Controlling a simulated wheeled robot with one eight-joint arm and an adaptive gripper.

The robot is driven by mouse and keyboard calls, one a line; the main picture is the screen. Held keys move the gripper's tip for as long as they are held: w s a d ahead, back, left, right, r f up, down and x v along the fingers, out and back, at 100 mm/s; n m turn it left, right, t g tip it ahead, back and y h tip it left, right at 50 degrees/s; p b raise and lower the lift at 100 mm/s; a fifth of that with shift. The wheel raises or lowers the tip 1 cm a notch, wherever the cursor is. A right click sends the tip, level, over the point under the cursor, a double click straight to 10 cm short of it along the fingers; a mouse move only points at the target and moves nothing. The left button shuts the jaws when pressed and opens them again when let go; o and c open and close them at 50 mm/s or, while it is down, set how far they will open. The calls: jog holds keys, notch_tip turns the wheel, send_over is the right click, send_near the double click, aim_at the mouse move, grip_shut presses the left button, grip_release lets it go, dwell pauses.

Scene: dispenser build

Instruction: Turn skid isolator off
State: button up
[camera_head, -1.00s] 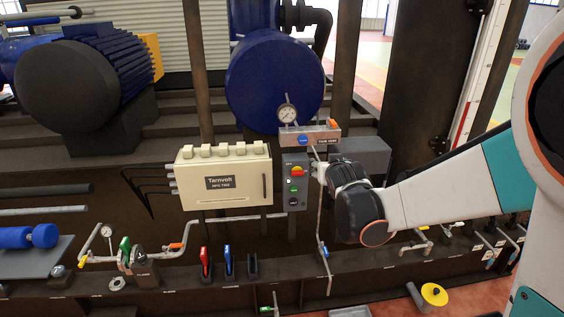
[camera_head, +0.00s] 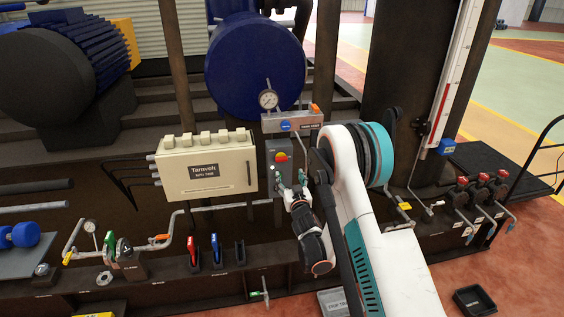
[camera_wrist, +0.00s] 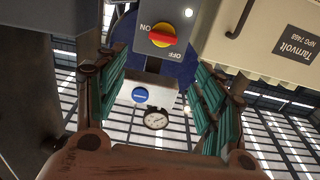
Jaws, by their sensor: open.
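The skid isolator (camera_head: 281,157) is a red handle on a yellow disc, high on the grey control box (camera_head: 271,152). In the wrist view the isolator (camera_wrist: 162,36) appears upside down, between ON and OFF labels. Its red bar lies nearly level, slightly tilted, toward the ON side. My gripper (camera_head: 289,187) is open and empty in front of the box's lower part, below the isolator. In the wrist view my gripper's (camera_wrist: 160,70) teal fingers are spread wide, with the isolator beyond them and apart. My gripper hides the box's lower buttons in the head view.
A cream Tarnvolt cabinet (camera_head: 206,167) stands left of the box. A small panel with a gauge (camera_head: 267,100) sits above it. Red and blue levers (camera_head: 215,250) stand lower left. Red-handled valves (camera_head: 482,183) are far right.

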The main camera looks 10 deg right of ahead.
aim_at(282, 161)
jog(key=w+b, duration=0.1)
jog(key=w, duration=0.3)
jog(key=w+b, duration=0.1)
jog(key=w, duration=0.4)
jog(key=w+f+b, duration=0.1)
jog(key=w, duration=0.3)
jog(key=shift+w+a+b, duration=0.1)
jog(key=shift+w+b, duration=0.2)
jog(key=shift+w, duration=0.05)
jog(key=c, duration=1.1)
